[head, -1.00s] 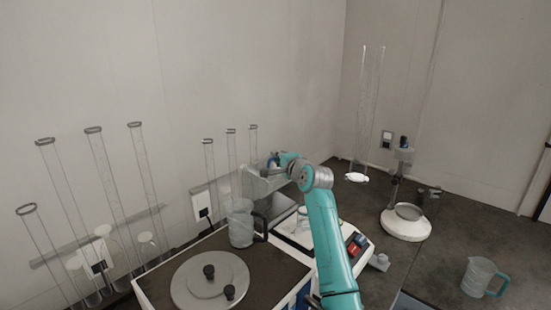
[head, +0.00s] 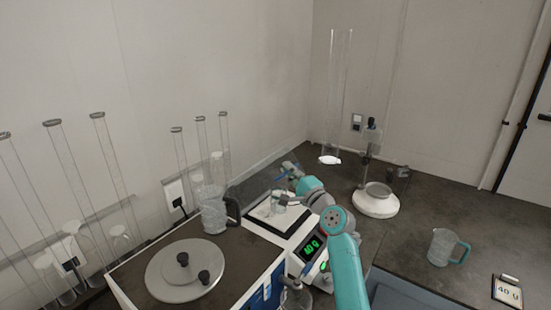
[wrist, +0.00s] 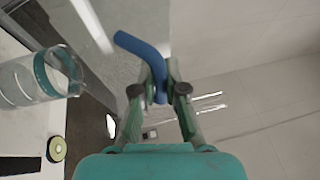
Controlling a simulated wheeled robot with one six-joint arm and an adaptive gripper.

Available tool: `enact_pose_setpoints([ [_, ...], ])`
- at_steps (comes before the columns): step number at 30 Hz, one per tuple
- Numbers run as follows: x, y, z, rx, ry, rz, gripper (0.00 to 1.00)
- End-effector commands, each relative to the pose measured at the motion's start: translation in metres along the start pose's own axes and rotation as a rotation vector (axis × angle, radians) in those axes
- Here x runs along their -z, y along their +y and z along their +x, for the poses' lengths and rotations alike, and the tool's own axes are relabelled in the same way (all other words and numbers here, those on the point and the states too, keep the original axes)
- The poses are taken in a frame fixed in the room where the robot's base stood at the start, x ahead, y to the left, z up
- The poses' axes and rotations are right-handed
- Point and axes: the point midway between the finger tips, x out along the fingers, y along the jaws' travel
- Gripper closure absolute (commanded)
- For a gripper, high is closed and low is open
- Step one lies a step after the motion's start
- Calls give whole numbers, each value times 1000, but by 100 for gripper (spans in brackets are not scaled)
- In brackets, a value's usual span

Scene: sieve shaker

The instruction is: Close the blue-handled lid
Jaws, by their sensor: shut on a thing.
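The blue handle (wrist: 145,50) is a bent blue bar in the wrist view, and my gripper (wrist: 159,92) is shut on it. In the head view a small bit of blue handle (head: 291,166) shows at the end of my arm, beside my gripper (head: 286,175). The lid (head: 262,176) is a see-through panel standing raised and tilted at the back of the white balance (head: 290,240). A clear cup (head: 275,203) stands on the balance pan; it shows with a teal band in the wrist view (wrist: 40,82).
A clear jug (head: 212,212) with a dark handle stands left of the balance. A round grey cover (head: 185,272) lies at front left. Tall glass tubes (head: 120,170) line the wall. A teal-handled jug (head: 442,248) stands on the dark bench at right, with free room around it.

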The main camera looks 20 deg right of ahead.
Motion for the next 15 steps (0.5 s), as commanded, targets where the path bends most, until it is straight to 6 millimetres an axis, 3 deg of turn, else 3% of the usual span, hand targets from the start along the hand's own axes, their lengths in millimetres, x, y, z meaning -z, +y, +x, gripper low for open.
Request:
enact_pose_setpoints([
  [3,10,14,-23,-2,3,2,100],
  [15,23,38,-53,34,1,18,100],
])
